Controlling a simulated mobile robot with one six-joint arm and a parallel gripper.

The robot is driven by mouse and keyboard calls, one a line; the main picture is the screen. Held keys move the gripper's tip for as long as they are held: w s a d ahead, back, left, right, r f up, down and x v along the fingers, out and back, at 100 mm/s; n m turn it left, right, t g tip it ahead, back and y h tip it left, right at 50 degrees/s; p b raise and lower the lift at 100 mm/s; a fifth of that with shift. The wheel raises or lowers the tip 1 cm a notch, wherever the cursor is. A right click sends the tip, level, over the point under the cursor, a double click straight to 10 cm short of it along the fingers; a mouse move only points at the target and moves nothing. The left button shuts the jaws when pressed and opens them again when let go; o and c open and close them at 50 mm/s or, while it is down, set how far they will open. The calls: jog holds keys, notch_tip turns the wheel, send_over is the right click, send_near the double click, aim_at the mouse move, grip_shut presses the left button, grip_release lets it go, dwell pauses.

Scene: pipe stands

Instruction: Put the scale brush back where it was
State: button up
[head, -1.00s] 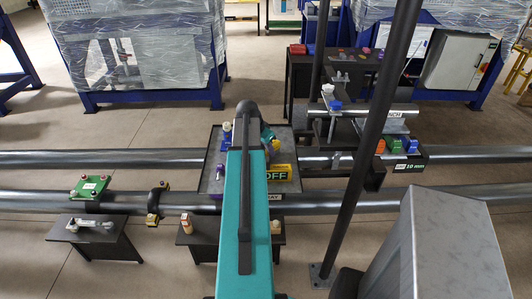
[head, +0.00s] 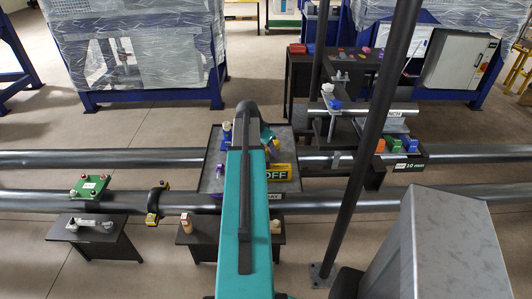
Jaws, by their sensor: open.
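I cannot pick out the scale brush for sure in the head view. A small tan and brown upright object (head: 186,223) stands on a low dark stand (head: 190,238) left of my arm; it is too small to identify.
Two long horizontal pipes (head: 90,203) cross the scene. A dark upright post (head: 366,150) stands right of my arm, with a grey box (head: 445,250) nearer. A stand with coloured blocks (head: 400,146) is at right. A green plate (head: 90,186) sits at left.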

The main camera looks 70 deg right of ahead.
jog(key=shift+r, duration=0.1)
jog(key=shift+p+v, duration=1.65)
jog(key=shift+v, duration=1.8)
jog(key=shift+w, duration=0.15)
